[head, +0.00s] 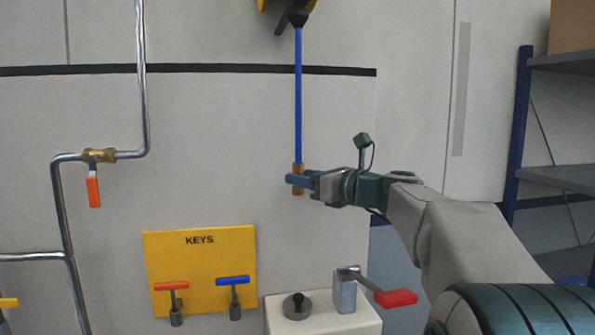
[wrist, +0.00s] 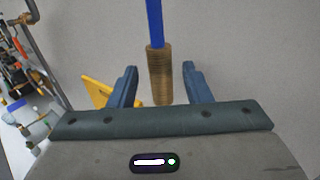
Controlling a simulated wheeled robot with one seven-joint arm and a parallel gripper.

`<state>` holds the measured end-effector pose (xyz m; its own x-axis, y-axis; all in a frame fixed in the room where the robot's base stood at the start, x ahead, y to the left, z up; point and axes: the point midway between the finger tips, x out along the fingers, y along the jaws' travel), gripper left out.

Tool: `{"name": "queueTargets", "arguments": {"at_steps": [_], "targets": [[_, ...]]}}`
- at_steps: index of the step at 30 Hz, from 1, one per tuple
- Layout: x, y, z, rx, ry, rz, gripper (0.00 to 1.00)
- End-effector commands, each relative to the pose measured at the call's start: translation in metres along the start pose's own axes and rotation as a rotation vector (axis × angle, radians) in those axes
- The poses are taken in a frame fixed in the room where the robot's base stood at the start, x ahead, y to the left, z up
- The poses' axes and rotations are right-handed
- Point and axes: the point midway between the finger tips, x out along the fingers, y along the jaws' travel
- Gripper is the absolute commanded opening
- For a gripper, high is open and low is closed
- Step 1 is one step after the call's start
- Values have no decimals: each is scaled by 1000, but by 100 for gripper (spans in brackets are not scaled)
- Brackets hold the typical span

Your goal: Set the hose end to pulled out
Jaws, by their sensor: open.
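A blue hose (head: 298,95) hangs straight down from a yellow-and-black holder (head: 285,8) at the top of the head view. Its brass hose end (head: 298,188) hangs in front of the grey panel. My gripper (head: 296,180) is at the hose end, with a blue finger across its front in the head view. In the wrist view the ribbed brass hose end (wrist: 160,78) hangs between my two blue fingers (wrist: 159,85). A gap shows on each side of it, so the fingers are open around it and apart from it.
A yellow KEYS board (head: 200,255) with a red-handled key (head: 171,287) and a blue-handled key (head: 233,283) is below left. Below stands a pale box (head: 325,318) with a red lever (head: 395,298). Pipes (head: 142,80) with an orange valve handle (head: 94,191) run at left; shelving (head: 560,62) is at right.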

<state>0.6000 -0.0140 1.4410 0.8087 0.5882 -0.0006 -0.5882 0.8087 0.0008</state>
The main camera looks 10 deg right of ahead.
Motion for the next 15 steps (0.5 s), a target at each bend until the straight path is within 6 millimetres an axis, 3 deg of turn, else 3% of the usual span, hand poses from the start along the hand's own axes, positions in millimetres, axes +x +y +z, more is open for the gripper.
{"name": "queueTargets", "arguments": {"at_steps": [6,15], "targets": [[22,0,1,0,-1,0,44],[26,0,0,-1,0,-1,44]]}}
